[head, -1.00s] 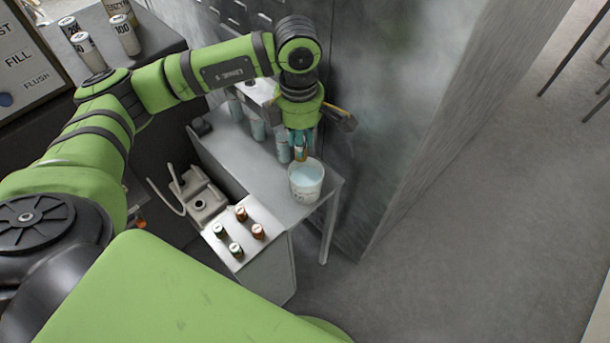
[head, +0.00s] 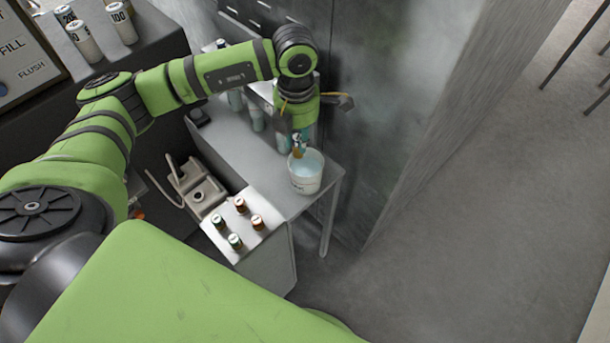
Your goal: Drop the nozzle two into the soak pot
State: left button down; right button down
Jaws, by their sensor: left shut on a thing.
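The soak pot (head: 306,184) is a white bucket with pale blue liquid, standing on the right end of the grey bench. My left gripper (head: 298,140) points down over the pot's back left rim. It is shut on a small orange-brown nozzle (head: 297,152), whose lower end is at or just above the pot's mouth. I cannot tell whether the nozzle touches the liquid. The fingers are small and partly hidden by the wrist. My right gripper is not in view.
Blue bottles (head: 257,119) stand behind. A grey wall (head: 385,110) rises close behind the pot.

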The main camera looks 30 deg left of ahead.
pick_arm(q)
jog(key=shift+f, duration=0.4)
jog(key=c, duration=1)
grip_release()
notch_tip(320, 180, up, 12)
